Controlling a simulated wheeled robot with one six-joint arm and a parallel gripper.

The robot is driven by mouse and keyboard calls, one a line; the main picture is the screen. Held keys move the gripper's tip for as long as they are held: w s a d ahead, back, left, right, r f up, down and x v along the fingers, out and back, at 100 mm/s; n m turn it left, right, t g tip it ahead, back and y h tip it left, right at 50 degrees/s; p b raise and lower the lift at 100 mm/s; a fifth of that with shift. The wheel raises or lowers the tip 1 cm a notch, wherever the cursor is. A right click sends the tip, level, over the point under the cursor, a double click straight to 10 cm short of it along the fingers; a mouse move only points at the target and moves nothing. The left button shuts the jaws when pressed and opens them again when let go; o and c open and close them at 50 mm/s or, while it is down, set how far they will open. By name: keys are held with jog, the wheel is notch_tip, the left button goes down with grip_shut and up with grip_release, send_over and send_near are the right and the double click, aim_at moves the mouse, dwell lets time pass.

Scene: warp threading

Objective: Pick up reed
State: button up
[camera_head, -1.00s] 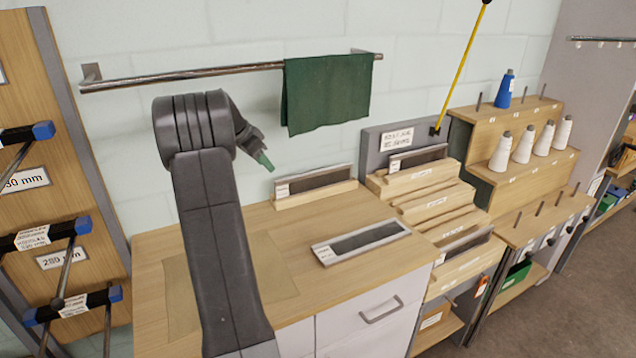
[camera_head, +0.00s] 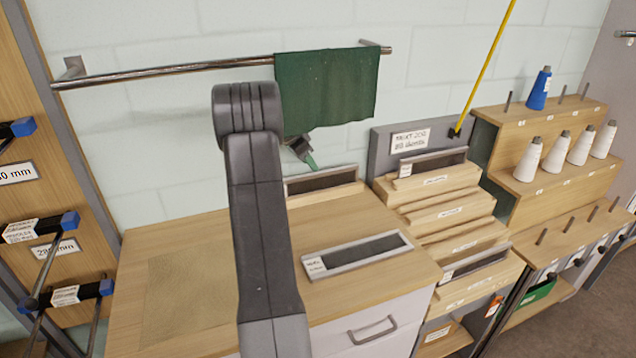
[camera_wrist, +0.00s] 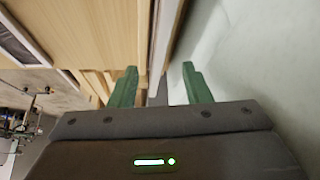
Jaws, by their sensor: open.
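A reed (camera_head: 356,254) with a light grey frame, a dark centre and a white label at its left end lies flat on the wooden worktop. A second reed (camera_head: 330,180) stands upright in a wooden holder at the back by the wall, its left end partly hidden by my arm. More reeds stand in the stepped rack, one at the top (camera_head: 435,160) and one lower down (camera_head: 475,264). My gripper (camera_head: 311,163) is open and empty, just above the back reed. In the wrist view, its green fingers (camera_wrist: 161,85) are apart, with a long grey edge and wood between them.
A green cloth (camera_head: 325,92) hangs on a metal rail (camera_head: 170,76) above. The stepped wooden rack (camera_head: 440,212) stands to the right, with thread cones beyond it. The left part of the worktop (camera_head: 185,285) is clear. The wall is close behind the gripper.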

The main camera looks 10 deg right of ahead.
aim_at(317, 173)
jog(key=shift+p+x, duration=0.9)
jog(key=shift+x, duration=1.75)
grip_shut()
jog(key=shift+s, duration=0.1)
jog(key=shift+r, duration=0.2)
